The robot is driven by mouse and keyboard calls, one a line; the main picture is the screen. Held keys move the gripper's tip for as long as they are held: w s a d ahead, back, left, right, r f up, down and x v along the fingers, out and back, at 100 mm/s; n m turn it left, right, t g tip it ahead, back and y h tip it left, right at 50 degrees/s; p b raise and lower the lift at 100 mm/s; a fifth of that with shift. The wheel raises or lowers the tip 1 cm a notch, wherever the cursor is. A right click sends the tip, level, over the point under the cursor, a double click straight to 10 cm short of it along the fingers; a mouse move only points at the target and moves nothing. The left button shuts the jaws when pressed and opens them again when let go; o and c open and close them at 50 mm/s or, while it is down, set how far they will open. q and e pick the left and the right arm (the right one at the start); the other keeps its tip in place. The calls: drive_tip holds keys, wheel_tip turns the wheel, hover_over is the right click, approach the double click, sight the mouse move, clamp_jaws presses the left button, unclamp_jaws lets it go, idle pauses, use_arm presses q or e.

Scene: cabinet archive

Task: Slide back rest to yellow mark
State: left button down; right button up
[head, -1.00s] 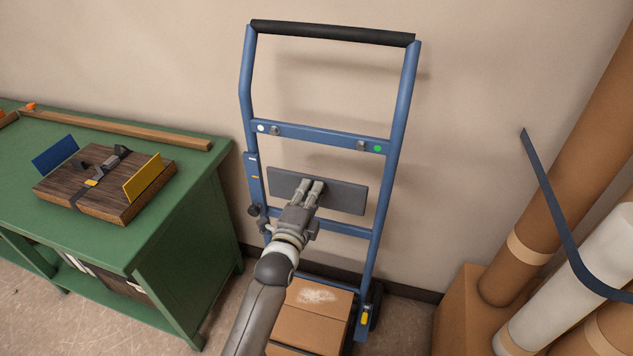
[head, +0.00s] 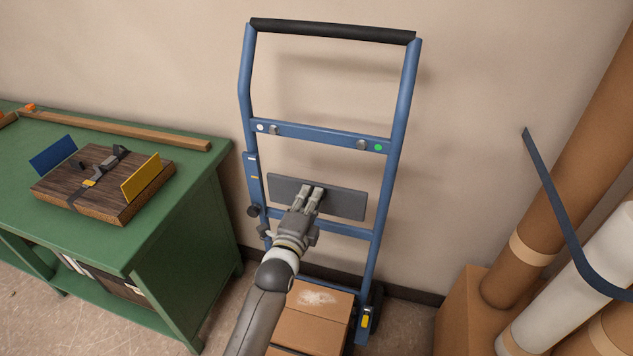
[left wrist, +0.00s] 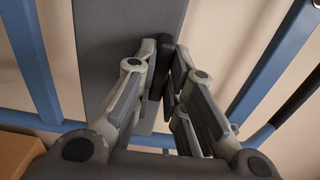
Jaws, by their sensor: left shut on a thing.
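The back rest (head: 343,203) is a flat grey panel set across the blue hand truck (head: 398,100), between its upper and lower crossbars. In the left wrist view the grey panel (left wrist: 115,60) runs behind the fingers. My left gripper (head: 313,190) is shut on the back rest near its middle; the exact grip is partly hidden by the fingers. It also shows in the left wrist view (left wrist: 165,70). A small yellow mark (head: 254,178) is on the left rail, about level with the panel's upper left edge. A white mark (head: 252,158) is above it. My right gripper is not in view.
A dark knob (head: 254,211) sticks out at the left rail. Cardboard boxes (head: 312,322) stand at the truck's foot. A green workbench (head: 190,190) is at left, with a strapped wooden block (head: 125,206). Tall cardboard tubes (head: 545,205) stand at right. The wall is close behind.

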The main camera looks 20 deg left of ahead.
use_arm(q)
drive_tip(key=shift+f+b, duration=0.55)
drive_tip(key=shift+f, duration=0.4)
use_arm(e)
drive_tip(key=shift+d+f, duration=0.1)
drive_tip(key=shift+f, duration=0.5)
use_arm(q)
drive_tip(key=c, duration=1.5)
unclamp_jaws()
drive_tip(key=shift+r, duration=0.1)
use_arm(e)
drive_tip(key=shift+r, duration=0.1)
